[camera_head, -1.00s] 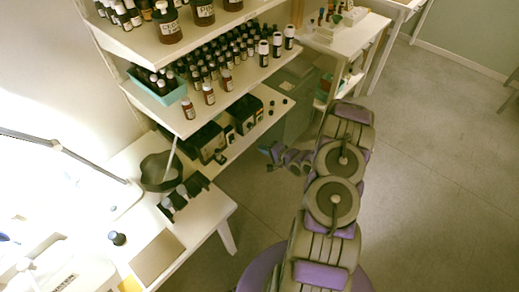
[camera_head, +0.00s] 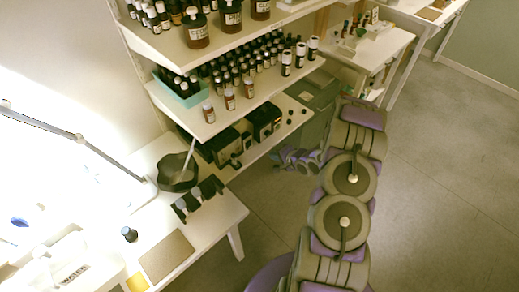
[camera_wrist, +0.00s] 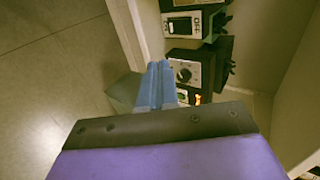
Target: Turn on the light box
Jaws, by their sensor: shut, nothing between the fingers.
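My gripper (camera_head: 280,157) is in front of the lower shelf, in open space to the right of the dark boxes. In the wrist view its blue fingers (camera_wrist: 156,87) are shut together and empty. Ahead of them is a dark box with a dial on a pale panel (camera_wrist: 186,72). Above it in that view is a dark box with a white panel marked OFF (camera_wrist: 186,26) and a dark switch. In the head view the dark boxes (camera_head: 223,148) and (camera_head: 265,121) stand on the lower shelf. I cannot tell which one is the light box.
The lower shelf (camera_head: 262,148) lies under shelves crowded with brown bottles (camera_head: 229,99). A white table (camera_head: 218,222) with a black bowl (camera_head: 177,172) and a bright glow is at the left. Open grey floor (camera_head: 440,190) lies to the right.

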